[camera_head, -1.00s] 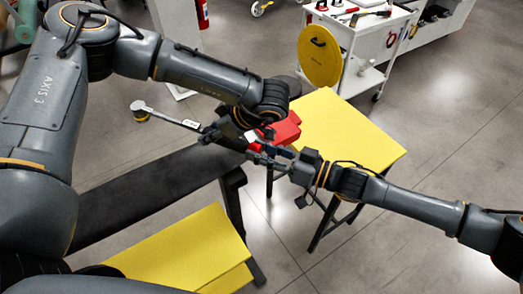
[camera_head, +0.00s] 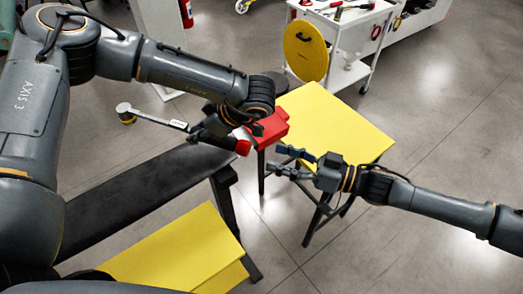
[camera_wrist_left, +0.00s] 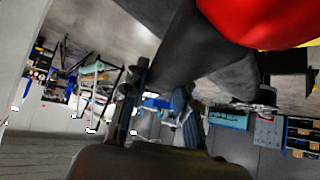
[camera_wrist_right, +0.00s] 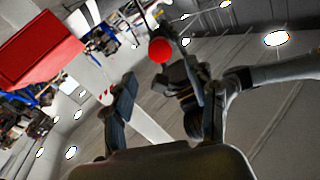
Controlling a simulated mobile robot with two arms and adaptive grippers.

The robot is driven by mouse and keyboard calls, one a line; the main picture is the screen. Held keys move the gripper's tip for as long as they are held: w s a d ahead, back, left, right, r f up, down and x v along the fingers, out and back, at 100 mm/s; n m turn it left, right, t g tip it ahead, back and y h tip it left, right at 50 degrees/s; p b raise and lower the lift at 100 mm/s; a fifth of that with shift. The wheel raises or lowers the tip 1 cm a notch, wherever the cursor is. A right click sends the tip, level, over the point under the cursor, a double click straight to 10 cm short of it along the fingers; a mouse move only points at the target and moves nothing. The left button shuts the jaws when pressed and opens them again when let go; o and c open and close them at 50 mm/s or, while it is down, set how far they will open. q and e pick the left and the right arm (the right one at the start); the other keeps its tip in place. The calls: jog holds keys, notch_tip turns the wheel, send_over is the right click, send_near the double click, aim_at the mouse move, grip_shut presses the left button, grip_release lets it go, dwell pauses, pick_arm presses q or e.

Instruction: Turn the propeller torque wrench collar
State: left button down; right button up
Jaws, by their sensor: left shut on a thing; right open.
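The torque wrench (camera_head: 165,119) has a silver head and shaft, a dark grip and a red end collar (camera_head: 243,147). My left gripper (camera_head: 208,132) is shut on the torque wrench and holds it in the air, sloping down to the right. In the right wrist view the red collar (camera_wrist_right: 160,50) shows round, beyond my fingers. My right gripper (camera_head: 278,160) is open and empty, a little to the right of the collar and apart from it. Its spread fingers also show in the right wrist view (camera_wrist_right: 158,105).
A red box-like piece (camera_head: 271,127) is behind my left gripper, at the edge of a yellow-topped stand (camera_head: 335,125). Another yellow panel (camera_head: 180,250) and a black beam (camera_head: 130,190) lie at lower left. A white cart (camera_head: 355,40) stands behind. Floor at right is clear.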

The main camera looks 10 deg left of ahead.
jog(key=shift+s+d, duration=0.2)
jog(key=shift+d, duration=0.8)
jog(key=shift+s+d, duration=0.15)
jog(key=shift+d, duration=0.85)
